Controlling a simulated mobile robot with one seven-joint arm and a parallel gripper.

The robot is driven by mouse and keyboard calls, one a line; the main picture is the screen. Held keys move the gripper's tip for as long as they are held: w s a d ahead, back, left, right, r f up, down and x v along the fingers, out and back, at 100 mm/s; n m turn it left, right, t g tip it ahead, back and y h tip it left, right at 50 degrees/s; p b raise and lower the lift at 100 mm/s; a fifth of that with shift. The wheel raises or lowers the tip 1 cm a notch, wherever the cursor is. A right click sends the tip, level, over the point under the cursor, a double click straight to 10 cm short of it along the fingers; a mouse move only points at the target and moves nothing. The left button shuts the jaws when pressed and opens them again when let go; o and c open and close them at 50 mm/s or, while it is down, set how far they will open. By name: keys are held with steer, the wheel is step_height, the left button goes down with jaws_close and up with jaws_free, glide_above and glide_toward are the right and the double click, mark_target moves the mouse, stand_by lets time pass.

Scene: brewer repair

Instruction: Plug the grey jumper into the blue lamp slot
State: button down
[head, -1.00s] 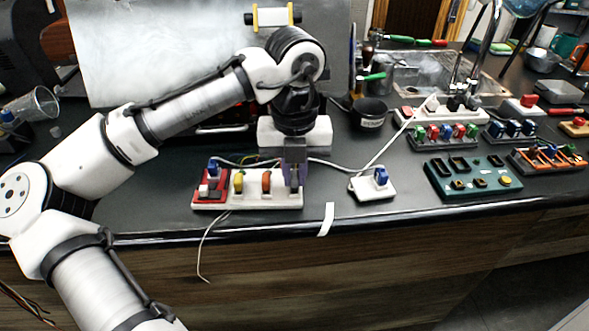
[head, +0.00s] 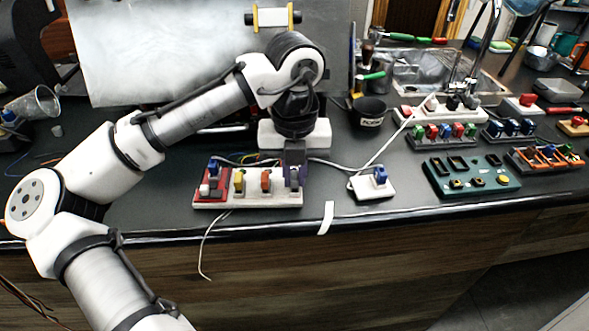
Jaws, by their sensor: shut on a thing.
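A white strip (head: 250,201) with a red block at its left end lies near the counter's front edge. A blue piece (head: 213,168) stands on the red block. A yellow jumper (head: 239,181) and an orange jumper (head: 266,180) stand upright on the strip. My gripper (head: 294,168) points down at the strip's right end, shut on what looks like the grey jumper (head: 294,179). The jumper is partly hidden by the fingers, and I cannot tell whether it sits in the strip. A blue piece (head: 380,175) stands on a small white block (head: 372,191) to the right.
A white cable (head: 378,153) runs behind the small block to a white power strip (head: 455,112). A green board (head: 470,180) and racks of coloured parts stand on the right. A black cup (head: 369,111) stands behind. Counter between small block and green board is clear.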

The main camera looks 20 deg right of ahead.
stand_by(0.3)
steer(key=c, duration=1.4)
jaws_free()
steer(key=shift+o, duration=0.2)
step_height(320, 180, up, 14)
steer(key=shift+p, duration=0.3)
steer(key=shift+f, duration=0.15)
